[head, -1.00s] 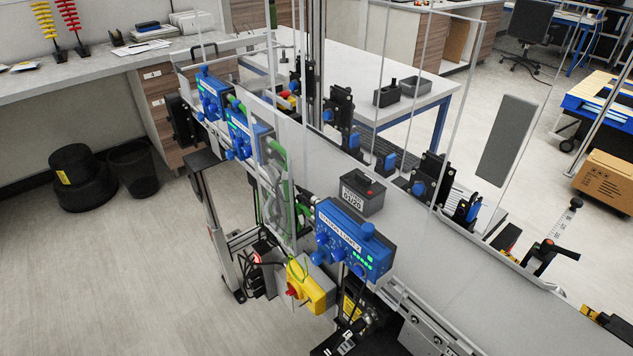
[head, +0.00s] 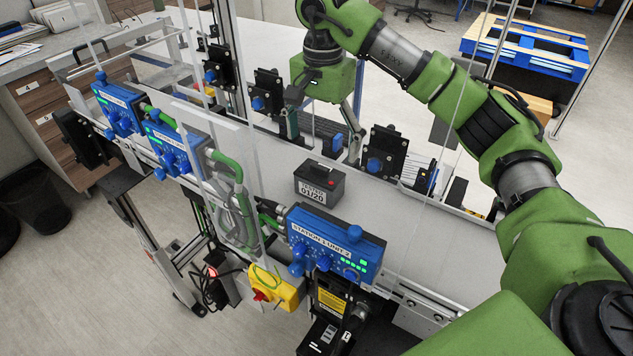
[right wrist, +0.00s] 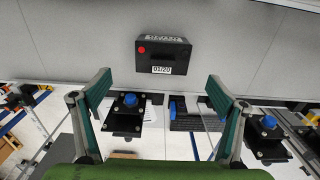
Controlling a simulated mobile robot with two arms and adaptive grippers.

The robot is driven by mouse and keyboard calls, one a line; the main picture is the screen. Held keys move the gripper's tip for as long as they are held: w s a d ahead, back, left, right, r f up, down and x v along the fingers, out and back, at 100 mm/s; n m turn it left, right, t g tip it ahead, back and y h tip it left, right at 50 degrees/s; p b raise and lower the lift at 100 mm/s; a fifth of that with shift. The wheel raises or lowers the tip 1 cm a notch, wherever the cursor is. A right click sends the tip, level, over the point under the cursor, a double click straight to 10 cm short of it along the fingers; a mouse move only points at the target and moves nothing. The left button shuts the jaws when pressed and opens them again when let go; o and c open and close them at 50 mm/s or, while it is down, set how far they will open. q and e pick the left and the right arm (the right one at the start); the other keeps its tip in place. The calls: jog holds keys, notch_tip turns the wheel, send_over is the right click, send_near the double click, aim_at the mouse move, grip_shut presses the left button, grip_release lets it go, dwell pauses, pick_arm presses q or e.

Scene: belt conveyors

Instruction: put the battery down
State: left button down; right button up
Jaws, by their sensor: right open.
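The dark grey battery (head: 320,183) stands upright on the light conveyor belt (head: 375,208), with a white label and a red spot on top. It also shows in the right wrist view (right wrist: 163,57), ahead of the fingers. My right gripper (head: 322,138) is open and empty on the far side of the battery, apart from it. Its two spread fingers show in the right wrist view (right wrist: 160,95), with nothing between them. My left gripper is not in view.
A blue station unit (head: 335,243) is mounted on the belt's near side, close to the battery. Black sensor brackets (head: 384,152) with blue parts line the far side. Clear upright panels stand along the belt. Bare belt lies right of the battery.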

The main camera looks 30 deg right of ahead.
jog(key=f, duration=0.3)
jog(key=shift+w+p, duration=0.25)
jog(key=shift+p, duration=0.05)
jog(key=shift+f, duration=0.5)
jog(key=shift+s+a+f+p, duration=0.15)
jog(key=shift+f+p, duration=0.1)
jog(key=shift+p, duration=0.2)
notch_tip(320, 180, down, 4)
jog(key=shift+r+p, duration=0.2)
jog(key=shift+p, duration=0.85)
jog(key=shift+f, duration=0.55)
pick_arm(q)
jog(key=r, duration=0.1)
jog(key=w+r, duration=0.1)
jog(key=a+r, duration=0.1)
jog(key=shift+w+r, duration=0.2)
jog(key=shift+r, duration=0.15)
pick_arm(e)
jog(key=c, duration=1.9)
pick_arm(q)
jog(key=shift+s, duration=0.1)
pick_arm(e)
jog(key=shift+w+r, duration=0.15)
jog(key=shift+w, duration=0.05)
jog(key=shift+c, duration=1.4)
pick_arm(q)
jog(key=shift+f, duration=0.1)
pick_arm(e)
jog(key=shift+r, duration=0.15)
